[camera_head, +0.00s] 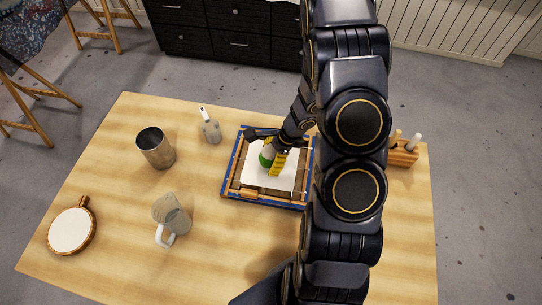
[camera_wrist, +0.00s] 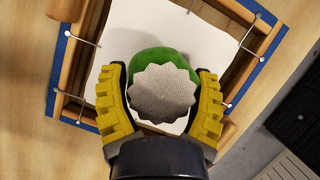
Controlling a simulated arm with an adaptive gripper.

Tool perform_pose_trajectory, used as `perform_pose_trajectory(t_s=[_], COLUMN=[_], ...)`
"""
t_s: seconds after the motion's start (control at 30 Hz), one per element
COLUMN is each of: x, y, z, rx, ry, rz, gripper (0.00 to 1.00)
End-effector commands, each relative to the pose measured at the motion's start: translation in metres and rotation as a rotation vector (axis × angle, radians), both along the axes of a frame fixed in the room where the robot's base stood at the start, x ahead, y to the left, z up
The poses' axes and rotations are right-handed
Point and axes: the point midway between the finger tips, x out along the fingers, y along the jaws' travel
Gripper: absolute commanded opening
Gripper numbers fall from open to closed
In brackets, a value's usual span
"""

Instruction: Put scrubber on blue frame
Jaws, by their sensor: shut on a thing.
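The scrubber (camera_wrist: 163,93) shows in the wrist view as a round piece with a grey scalloped end and a green part behind it. My gripper (camera_wrist: 163,98) has its yellow-padded fingers shut on it from both sides. In the head view the green of the scrubber (camera_head: 266,160) shows beside a yellow finger of my gripper (camera_head: 272,164). The blue frame (camera_head: 236,158) lies on the table with white cloth stretched inside it. The scrubber is over the white cloth; I cannot tell whether it touches it. My arm hides part of the frame's right side.
A wooden holder (camera_head: 403,154) stands at the right. Pins and strings line the frame.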

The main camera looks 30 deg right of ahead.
Motion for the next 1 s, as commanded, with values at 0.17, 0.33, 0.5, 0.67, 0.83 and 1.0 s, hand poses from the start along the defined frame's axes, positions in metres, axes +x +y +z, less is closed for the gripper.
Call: perform_pose_trajectory(t_s=[0.17, 0.33, 0.5, 0.67, 0.83, 1.0], x=[0.0, 0.0, 0.0, 0.0, 0.0, -0.001], y=[0.0, 0.0, 0.0, 0.0, 0.0, -0.007], z=[-0.002, -0.003, -0.004, -0.004, -0.003, 0.011], rx=[-0.001, 0.001, -0.001, 0.0, -0.001, -0.007], ry=[-0.001, -0.001, -0.002, -0.001, 0.0, -0.004], rz=[0.001, 0.0, -0.001, 0.0, 0.0, -0.002], gripper=[0.46, 0.46, 0.96, 0.96, 0.96, 0.96])
